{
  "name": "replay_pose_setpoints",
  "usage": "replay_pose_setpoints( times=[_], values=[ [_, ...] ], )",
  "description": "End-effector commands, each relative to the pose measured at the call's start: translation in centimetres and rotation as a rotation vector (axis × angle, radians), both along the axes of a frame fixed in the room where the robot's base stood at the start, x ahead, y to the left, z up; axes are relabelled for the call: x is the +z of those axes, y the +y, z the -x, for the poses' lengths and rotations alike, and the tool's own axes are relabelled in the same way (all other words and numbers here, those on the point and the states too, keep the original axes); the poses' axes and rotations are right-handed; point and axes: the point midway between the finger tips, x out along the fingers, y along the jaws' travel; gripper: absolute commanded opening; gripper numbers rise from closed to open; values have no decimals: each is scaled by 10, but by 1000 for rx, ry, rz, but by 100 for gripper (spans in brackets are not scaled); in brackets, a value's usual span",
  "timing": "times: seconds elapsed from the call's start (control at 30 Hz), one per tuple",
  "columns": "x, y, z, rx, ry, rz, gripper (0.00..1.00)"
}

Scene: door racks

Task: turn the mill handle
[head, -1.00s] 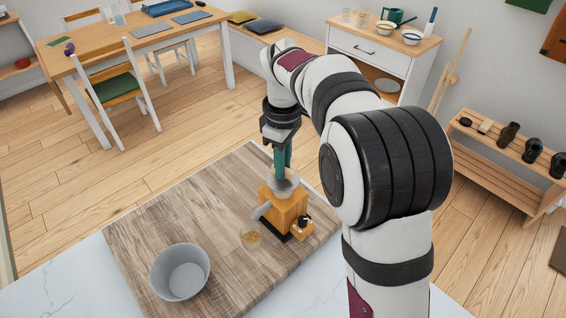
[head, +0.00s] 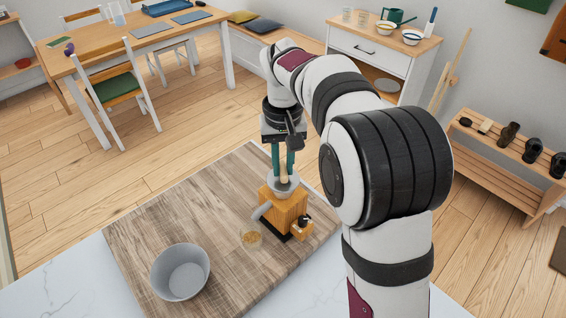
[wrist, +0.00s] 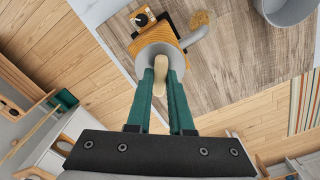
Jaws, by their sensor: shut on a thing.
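The mill is a wooden box (head: 285,212) with a grey round top (head: 283,187) and a grey spout-like piece on its left side. It stands upright on the wooden board. The mill's handle has a cream knob (head: 283,174), which also shows in the wrist view (wrist: 161,72). My gripper (head: 283,171) points down over the mill, its two teal fingers shut on the knob, one on each side. In the wrist view my gripper (wrist: 160,82) has the knob between its fingertips. The crank arm under the knob is mostly hidden.
A grey bowl (head: 181,273) stands on the board (head: 160,220) at the front left. A small heap of brown grains (head: 250,236) lies beside the mill. The board's left part is clear.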

Motion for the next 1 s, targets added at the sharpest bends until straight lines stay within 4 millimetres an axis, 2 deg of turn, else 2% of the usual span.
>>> replay_pose_setpoints(
  times=[0.6, 1.0],
  values=[
    [0, 0, 0, -571, -1, 0, 0],
    [0, 0, 0, -839, 0, 0, 0]
  ],
)
